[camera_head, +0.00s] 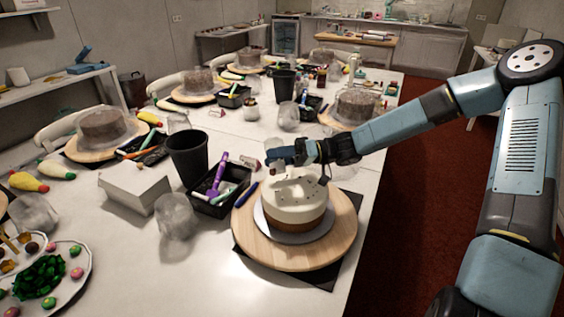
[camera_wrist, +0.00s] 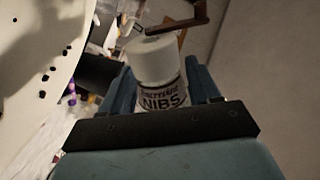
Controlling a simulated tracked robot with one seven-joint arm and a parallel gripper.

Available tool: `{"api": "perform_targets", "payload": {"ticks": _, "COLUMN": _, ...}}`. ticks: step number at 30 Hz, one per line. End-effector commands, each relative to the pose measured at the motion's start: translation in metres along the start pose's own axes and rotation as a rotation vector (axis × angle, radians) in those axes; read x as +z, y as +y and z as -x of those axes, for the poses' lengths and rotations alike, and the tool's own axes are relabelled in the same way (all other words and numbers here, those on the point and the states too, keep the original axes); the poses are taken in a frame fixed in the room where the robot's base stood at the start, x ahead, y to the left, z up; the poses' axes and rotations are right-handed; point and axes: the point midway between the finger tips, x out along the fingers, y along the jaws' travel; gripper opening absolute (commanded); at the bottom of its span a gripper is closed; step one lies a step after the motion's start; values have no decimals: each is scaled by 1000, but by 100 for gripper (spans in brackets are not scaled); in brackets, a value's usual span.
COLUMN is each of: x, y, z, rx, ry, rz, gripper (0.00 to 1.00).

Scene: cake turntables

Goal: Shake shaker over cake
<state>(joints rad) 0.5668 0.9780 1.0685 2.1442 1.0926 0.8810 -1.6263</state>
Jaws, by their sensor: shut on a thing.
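The cake (camera_head: 297,208), white on top and brown below, stands on a pale board on the round wooden turntable (camera_head: 338,232). A few dark bits show on its white top. My gripper (camera_head: 282,155) is just above the cake's far side. In the wrist view, my gripper's fingers (camera_wrist: 165,88) are shut on a white shaker (camera_wrist: 160,70) with a dark "NIBS" label, one finger on each side. The shaker's pale cap points away from the wrist. The white cake surface (camera_wrist: 28,35) with dark bits fills the left of the wrist view.
A black tray of tools (camera_head: 215,200), a dark cup (camera_head: 187,155), a white box (camera_head: 135,187) and a clear glass (camera_head: 175,215) stand left of the turntable. A plate of sweets (camera_head: 75,290) is at the front left. The table's right edge is close to the turntable.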

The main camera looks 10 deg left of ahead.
Motion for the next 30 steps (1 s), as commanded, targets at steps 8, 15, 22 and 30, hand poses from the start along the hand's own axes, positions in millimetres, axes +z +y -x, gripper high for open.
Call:
{"api": "perform_targets", "payload": {"ticks": 8, "x": -8, "y": 6, "z": -6, "rx": 0, "ry": 0, "rz": 5, "gripper": 24}}
{"api": "perform_targets", "payload": {"ticks": 15, "x": -8, "y": 2, "z": -6, "rx": -2, "ry": 0, "rz": 82, "gripper": 24}}
{"api": "perform_targets", "payload": {"ticks": 22, "x": -8, "y": 2, "z": -6, "rx": -1, "ry": 0, "rz": 89, "gripper": 24}}
{"api": "perform_targets", "payload": {"ticks": 30, "x": -18, "y": 1, "z": -6, "rx": -1, "ry": 0, "rz": 87, "gripper": 24}}
